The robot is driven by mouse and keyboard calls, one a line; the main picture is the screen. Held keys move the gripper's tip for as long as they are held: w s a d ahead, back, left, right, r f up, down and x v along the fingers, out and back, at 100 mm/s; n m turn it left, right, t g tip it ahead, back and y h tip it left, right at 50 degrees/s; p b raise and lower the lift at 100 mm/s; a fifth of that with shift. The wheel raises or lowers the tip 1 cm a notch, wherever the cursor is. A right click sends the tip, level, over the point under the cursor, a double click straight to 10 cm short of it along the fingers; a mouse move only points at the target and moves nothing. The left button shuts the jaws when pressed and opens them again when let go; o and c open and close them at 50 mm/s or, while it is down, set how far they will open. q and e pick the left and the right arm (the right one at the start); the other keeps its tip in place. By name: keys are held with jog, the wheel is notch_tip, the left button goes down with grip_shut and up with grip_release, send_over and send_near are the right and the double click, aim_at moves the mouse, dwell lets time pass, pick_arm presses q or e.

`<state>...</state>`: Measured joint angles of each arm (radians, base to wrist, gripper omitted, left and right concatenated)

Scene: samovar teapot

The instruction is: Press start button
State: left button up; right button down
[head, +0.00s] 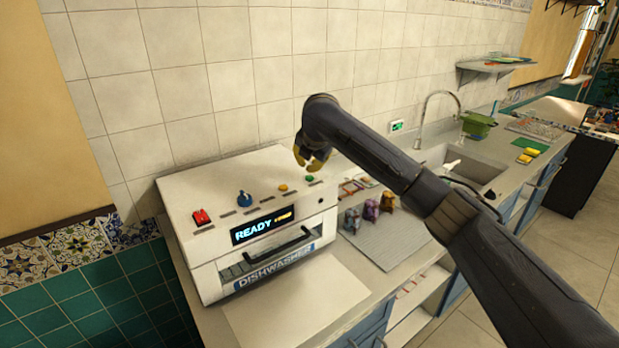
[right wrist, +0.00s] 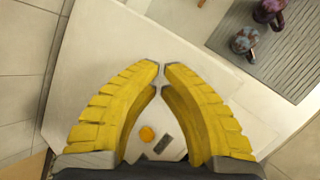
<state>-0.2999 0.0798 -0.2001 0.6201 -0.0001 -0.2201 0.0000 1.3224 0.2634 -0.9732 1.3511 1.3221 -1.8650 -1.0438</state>
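The white dishwasher (head: 180,200) stands on the counter, with a lit display (head: 262,227) reading "READY". Along its top are a red switch (head: 201,217), a blue knob (head: 244,198), a yellow button (head: 283,188) and a green button (head: 310,178). Which one is the start button cannot be read. My right gripper (head: 313,166) hangs just above the green button, apparently not touching it. In the right wrist view its yellow fingertips (right wrist: 162,68) are almost together with nothing between them. The yellow button also shows there (right wrist: 147,133); the green one is not visible. My left gripper is out of view.
Several small colored cups (head: 371,209) stand on a grey mat (head: 388,241) right of the dishwasher. A sink with a faucet (head: 440,95) lies farther right, with a green colander (head: 479,124) beyond it. The tiled wall (head: 260,60) stands close behind.

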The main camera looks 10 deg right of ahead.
jog(key=shift+f, duration=0.1)
dwell(0.6)
jog(key=shift+f, duration=0.35)
jog(key=shift+f, duration=0.45)
dwell(0.8)
jog(key=shift+r, duration=0.9)
jog(key=shift+r, duration=0.1)
jog(key=shift+r, duration=2.4)
